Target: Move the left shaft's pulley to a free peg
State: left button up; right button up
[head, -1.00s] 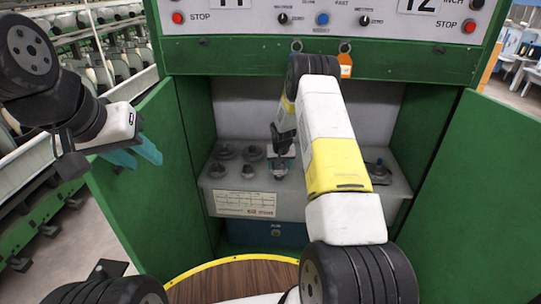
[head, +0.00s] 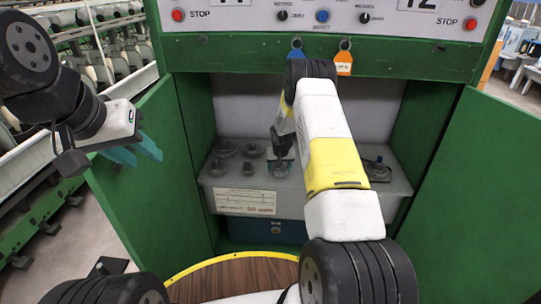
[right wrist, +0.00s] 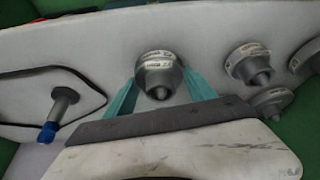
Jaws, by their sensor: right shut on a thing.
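My right gripper (head: 283,146) is low over the grey shelf in the green cabinet. In the right wrist view its teal fingers (right wrist: 160,93) are shut on a grey, stepped pulley (right wrist: 158,75) with a pale printed label. That pulley shows below the gripper in the head view (head: 279,168); whether it touches the shelf I cannot tell. Other grey pulleys (head: 225,149) stand to its left. My left gripper (head: 138,152) is open and empty outside the cabinet.
The shelf (head: 215,202) has a label on its front. Green doors (head: 140,190) stand open on both sides. A blue tag (head: 296,55) and an orange tag (head: 344,64) hang above the opening. A round wooden top (head: 225,281) is in front.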

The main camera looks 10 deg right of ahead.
dwell(0.3)
jog(key=o, duration=1.9)
jog(key=shift+r, duration=0.1)
jog(key=shift+r, duration=4.85)
